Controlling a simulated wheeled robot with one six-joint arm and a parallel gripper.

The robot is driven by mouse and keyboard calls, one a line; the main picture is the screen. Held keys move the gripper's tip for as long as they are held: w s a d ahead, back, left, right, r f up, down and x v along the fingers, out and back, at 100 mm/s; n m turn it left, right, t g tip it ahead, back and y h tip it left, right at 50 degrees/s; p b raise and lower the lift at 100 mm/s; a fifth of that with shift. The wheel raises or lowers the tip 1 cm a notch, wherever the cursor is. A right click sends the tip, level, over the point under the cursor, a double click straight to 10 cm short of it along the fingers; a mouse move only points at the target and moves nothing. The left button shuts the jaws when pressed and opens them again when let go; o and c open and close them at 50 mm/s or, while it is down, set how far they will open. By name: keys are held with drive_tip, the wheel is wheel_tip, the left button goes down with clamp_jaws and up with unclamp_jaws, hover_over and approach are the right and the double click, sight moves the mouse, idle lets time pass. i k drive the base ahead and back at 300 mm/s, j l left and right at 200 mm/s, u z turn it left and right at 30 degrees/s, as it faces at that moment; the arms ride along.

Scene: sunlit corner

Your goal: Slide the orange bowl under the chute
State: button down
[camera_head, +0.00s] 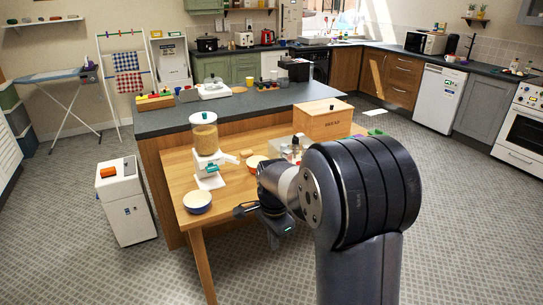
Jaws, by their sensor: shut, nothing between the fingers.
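The orange bowl (256,161) sits on the wooden table, right of the dispenser and partly hidden behind my arm. The dispenser (205,140) is a clear jar of tan contents on a white body with a teal part low on its front. Its chute seems to be at that teal part (211,168), above a white base; the outlet is too small to make out. My gripper (238,211) is shut and empty, right of the blue bowl and apart from both bowls.
A wooden bread box (323,120) stands at the table's back right, with jars (290,149) in front of it, partly behind my arm. A small tan object (246,153) lies between dispenser and orange bowl. A dark counter (175,120) borders the table behind. A white bin (124,205) stands left.

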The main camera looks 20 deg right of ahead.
sight(252, 163)
drive_tip(key=i+l+z, duration=0.1)
drive_tip(key=i, duration=0.85)
drive_tip(key=i+l+z, duration=0.1)
drive_tip(key=i, duration=0.9)
